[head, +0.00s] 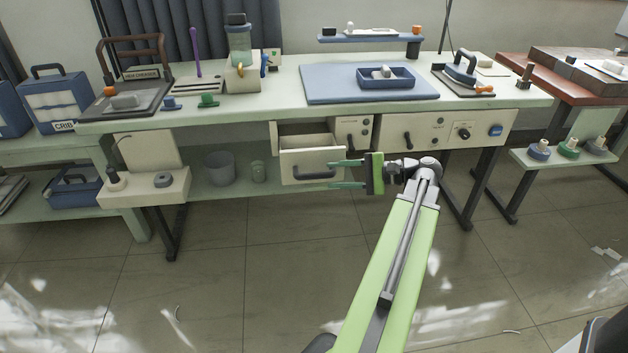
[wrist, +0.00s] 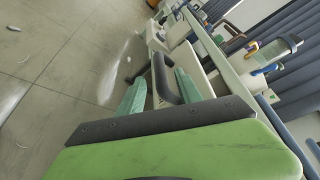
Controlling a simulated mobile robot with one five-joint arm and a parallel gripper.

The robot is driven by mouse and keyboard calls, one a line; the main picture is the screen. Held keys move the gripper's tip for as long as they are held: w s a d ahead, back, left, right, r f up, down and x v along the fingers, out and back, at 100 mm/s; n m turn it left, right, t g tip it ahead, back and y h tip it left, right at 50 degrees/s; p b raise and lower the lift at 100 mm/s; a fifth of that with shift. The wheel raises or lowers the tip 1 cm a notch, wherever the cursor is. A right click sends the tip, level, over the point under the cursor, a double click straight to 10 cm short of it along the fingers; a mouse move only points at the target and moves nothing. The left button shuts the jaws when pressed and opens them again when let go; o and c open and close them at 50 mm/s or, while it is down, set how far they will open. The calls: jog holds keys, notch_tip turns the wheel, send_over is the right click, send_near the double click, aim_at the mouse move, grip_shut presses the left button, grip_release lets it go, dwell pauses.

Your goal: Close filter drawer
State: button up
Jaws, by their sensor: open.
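The filter drawer (head: 311,158) is a cream box under the bench, pulled out with its inside showing. Its dark bar handle (head: 315,174) runs across the front panel. My gripper (head: 333,174) is open, its two green fingers pointing left at the right end of the handle. In the wrist view the handle (wrist: 160,78) shows in the gap between the fingertips of my gripper (wrist: 157,84). I cannot tell whether a finger touches it.
The pale green bench (head: 270,92) stands above the drawer. A fixed panel with knobs (head: 420,130) is to its right. A grey bin (head: 220,168) and a small jar (head: 258,171) stand on the lower shelf to its left. The tiled floor in front is mostly clear.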

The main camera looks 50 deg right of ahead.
aim_at(314, 176)
jog(key=b+x, duration=0.1)
jog(key=x, duration=0.6)
jog(key=shift+s, duration=0.1)
grip_shut()
dwell(1.1)
